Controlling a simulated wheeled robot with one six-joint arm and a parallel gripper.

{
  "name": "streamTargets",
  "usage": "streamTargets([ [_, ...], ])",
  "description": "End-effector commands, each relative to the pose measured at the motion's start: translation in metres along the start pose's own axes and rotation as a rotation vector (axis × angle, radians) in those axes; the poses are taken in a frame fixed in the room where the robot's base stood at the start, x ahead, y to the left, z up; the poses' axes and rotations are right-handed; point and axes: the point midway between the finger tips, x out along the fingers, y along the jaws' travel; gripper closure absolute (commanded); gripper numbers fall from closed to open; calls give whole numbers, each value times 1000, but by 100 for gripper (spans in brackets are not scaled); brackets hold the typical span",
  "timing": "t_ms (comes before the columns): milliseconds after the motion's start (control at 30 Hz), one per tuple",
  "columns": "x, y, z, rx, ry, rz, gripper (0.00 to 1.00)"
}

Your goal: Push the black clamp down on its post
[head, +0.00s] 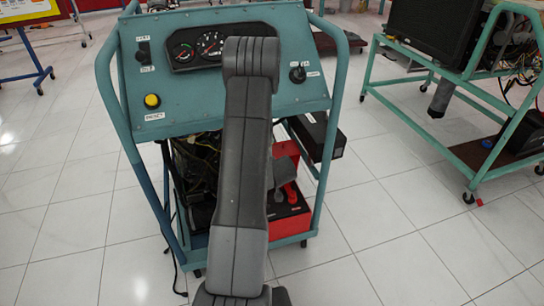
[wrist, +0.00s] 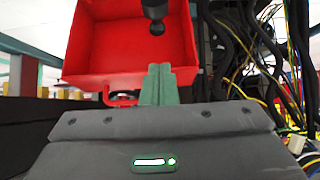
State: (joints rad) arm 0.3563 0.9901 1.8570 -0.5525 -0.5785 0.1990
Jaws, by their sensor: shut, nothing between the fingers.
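In the wrist view, my gripper (wrist: 158,72) has its two greenish fingers together, with nothing between them. A dark part with a rounded end (wrist: 155,14) hangs into the picture from the top, just beyond the fingertips and apart from them in the image. I cannot tell for sure whether it is the black clamp, and no post can be made out. In the head view, my arm covers the middle of the trainer, and neither the black clamp nor its post can be made out there. A black battery with a red front (head: 290,222) shows low in the frame.
A red open box (wrist: 100,45) lies beyond the fingers in the wrist view, with cables (wrist: 245,60) at right. In the head view, the teal trainer frame (head: 330,120) surrounds the work area. A black box (head: 318,137) juts out at right. A second trainer (head: 480,110) stands farther right.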

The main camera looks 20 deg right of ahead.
Motion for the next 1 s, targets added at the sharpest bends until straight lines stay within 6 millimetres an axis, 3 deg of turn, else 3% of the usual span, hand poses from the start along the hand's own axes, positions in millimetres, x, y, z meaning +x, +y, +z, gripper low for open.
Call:
streamTargets([
  [567,6,0,1,0,0,-1,100],
  [1000,80,-1,2,-1,-1,-1,100],
])
